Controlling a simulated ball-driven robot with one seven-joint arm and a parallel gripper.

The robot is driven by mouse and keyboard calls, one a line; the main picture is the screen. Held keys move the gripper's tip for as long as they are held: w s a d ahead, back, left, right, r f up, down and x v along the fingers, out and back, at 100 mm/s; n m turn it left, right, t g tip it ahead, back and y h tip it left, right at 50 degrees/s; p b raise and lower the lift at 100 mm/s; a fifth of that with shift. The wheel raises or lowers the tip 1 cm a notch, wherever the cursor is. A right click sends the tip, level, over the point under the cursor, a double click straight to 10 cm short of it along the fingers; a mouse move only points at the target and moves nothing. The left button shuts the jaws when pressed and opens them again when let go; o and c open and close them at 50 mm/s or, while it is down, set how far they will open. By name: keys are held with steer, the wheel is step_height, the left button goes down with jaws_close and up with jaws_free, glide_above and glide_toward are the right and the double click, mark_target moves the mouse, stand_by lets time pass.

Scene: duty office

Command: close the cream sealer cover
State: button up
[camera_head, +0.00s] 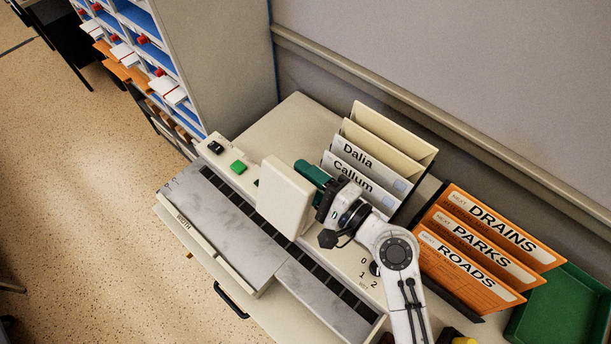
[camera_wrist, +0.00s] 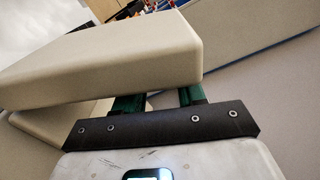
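The cream sealer cover (camera_head: 287,197) stands raised and tilted above the sealer's dark slotted strip (camera_head: 226,203). The sealer is a long cream machine with a grey metal bed (camera_head: 215,225). My gripper (camera_head: 308,174), with green fingers, is at the cover's right, back side, close to its upper edge. In the wrist view the cover (camera_wrist: 110,60) fills the upper left and hides the fingertips. The two green fingers of my gripper (camera_wrist: 160,98) show spread apart below it. I cannot tell whether they touch the cover.
Behind the sealer stands a cream file rack (camera_head: 398,122) with cards marked Dalia and Callum. Orange folders (camera_head: 485,240) and a green tray (camera_head: 565,308) are at the right. A green button (camera_head: 238,167) is on the sealer's back panel. Shelving (camera_head: 215,60) stands at the upper left.

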mark_target(282, 214)
jaws_close()
stand_by(0.4)
steer(key=shift+s+a+r+n+b, duration=0.15)
steer(key=shift+s+a+n+b, duration=0.05)
steer(key=shift+s+a+n, duration=0.2)
steer(key=shift+s+a+r+n+b, duration=0.15)
steer(key=shift+s+a+n, duration=0.1)
steer(key=shift+s+n, duration=0.25)
steer(key=s+a+n, duration=0.1)
steer(key=s+a+n+b, duration=0.1)
steer(key=n, duration=0.1)
steer(key=s+a+n+b, duration=0.1)
steer(key=shift+s+r+n, duration=0.25)
steer(key=shift+s+n, duration=0.05)
steer(key=shift+s, duration=0.1)
steer(key=shift+s+a+f+n+b, duration=1.25)
steer(key=shift+s+f+n+b, duration=0.6)
steer(key=shift+n, duration=0.7)
steer(key=shift+s+a+f+n+b, duration=1.25)
steer(key=shift+f+n+b, duration=0.65)
steer(key=shift+n, duration=0.7)
steer(key=shift+s+a+f+n+b, duration=1.2)
steer(key=shift+s+f+n+b, duration=0.35)
steer(key=shift+n+b, duration=0.85)
steer(key=shift+f, duration=0.1)
